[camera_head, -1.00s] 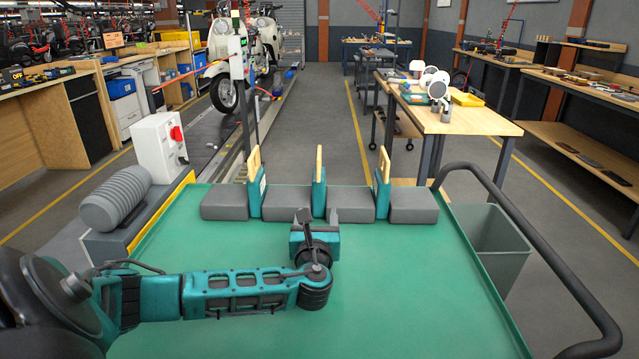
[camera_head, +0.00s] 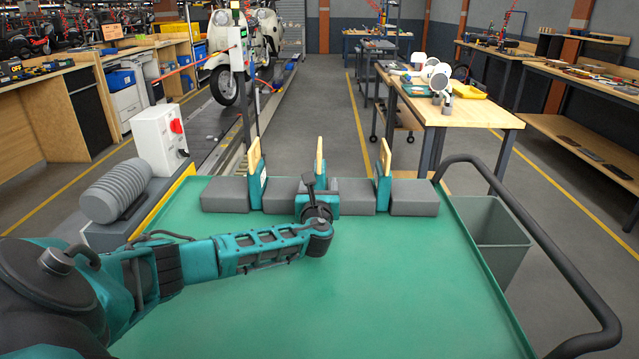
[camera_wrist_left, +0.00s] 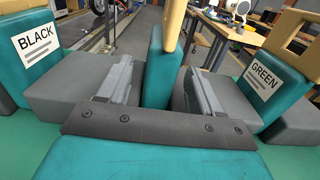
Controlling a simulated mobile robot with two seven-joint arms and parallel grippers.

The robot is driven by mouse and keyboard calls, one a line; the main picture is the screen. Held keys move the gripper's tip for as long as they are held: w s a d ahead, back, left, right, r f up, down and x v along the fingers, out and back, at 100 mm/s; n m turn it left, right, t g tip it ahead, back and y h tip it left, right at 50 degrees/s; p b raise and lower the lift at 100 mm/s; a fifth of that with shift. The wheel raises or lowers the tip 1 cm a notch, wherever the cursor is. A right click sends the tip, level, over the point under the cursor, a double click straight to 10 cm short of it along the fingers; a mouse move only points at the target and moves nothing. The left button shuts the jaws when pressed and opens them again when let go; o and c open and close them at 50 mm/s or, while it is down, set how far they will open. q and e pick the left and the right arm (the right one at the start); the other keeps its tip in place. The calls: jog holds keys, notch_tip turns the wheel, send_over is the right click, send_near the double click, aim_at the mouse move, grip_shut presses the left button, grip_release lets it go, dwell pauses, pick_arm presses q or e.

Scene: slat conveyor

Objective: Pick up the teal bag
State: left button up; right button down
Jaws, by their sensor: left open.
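Three upright teal bags with pale wooden handles stand in a row on the green table top (camera_head: 330,270). In the left wrist view, the left bag (camera_wrist_left: 28,60) carries the label BLACK and the right bag (camera_wrist_left: 270,78) the label GREEN. The middle bag (camera_wrist_left: 158,78) is edge-on with no label in sight. It stands between the spread fingers of my left gripper (camera_wrist_left: 158,66), with gaps on both sides. In the head view this gripper (camera_head: 319,184) hides most of the middle bag, whose handle (camera_head: 319,163) shows above. My right gripper is not in view.
Grey blocks (camera_head: 225,195) stand between and beside the bags. A dark rail (camera_head: 530,230) and a grey bin (camera_head: 492,240) are on the right. The front of the table top is clear.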

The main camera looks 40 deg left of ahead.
pick_arm(q)
jog(key=shift+x, duration=1.3)
jog(key=shift+c, duration=0.3)
jog(key=c, duration=1.1)
jog(key=shift+r, duration=0.1)
notch_tip(320, 180, up, 20)
jog(key=shift+d, duration=0.1)
